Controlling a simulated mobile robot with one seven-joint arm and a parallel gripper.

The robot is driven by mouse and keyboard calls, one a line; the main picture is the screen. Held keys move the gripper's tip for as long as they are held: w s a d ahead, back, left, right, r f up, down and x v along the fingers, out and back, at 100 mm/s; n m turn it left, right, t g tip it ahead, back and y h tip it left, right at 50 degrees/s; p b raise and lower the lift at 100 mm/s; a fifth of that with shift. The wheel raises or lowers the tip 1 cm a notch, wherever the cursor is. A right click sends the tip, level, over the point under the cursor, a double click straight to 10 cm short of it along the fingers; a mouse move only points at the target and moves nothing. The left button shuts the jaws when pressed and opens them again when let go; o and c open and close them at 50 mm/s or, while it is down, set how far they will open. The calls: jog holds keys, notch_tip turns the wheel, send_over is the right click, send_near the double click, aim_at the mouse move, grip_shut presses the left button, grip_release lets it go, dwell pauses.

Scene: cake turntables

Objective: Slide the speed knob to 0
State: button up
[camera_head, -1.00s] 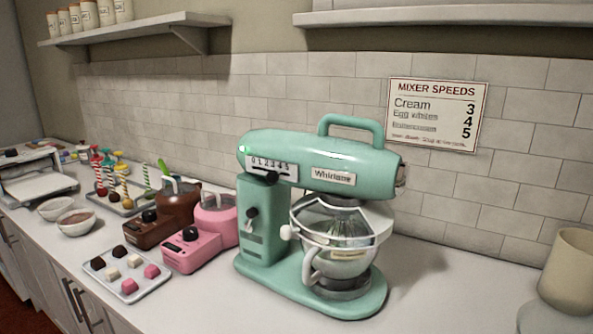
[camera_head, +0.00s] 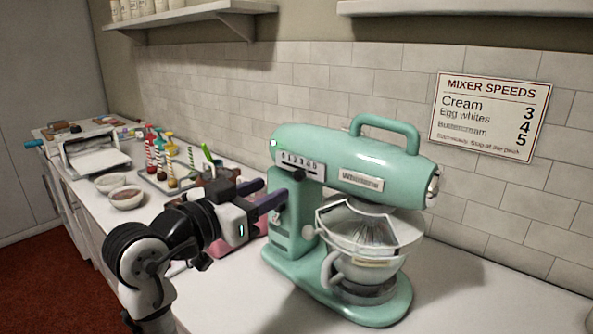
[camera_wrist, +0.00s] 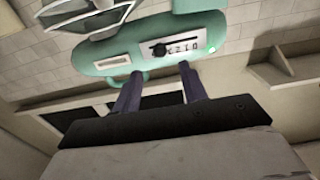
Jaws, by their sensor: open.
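The mint-green mixer (camera_head: 340,155) stands on the counter. Its white speed plate (camera_head: 300,162) has a row of digits on the upper left of the head. The plate also shows upside down in the wrist view (camera_wrist: 192,42). There the dark speed knob (camera_wrist: 160,49) sits toward the high-number end, with 0 at the far right end. My gripper (camera_head: 272,192) is open and empty, just left of and below the plate. In the wrist view its two fingers (camera_wrist: 158,74) point toward the knob from below, apart from it.
A lower lever (camera_head: 280,215) is on the mixer's column near my fingers. A glass-shielded bowl (camera_head: 365,255) sits under the head. Pink and brown machines stand behind my gripper, partly hidden. A sign (camera_head: 490,115) hangs on the tiled wall. The counter right of the mixer is clear.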

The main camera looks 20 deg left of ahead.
aim_at(296, 176)
jog(key=p+x, duration=0.2)
jog(key=x, duration=0.6)
jog(key=shift+c, duration=0.3)
grip_shut()
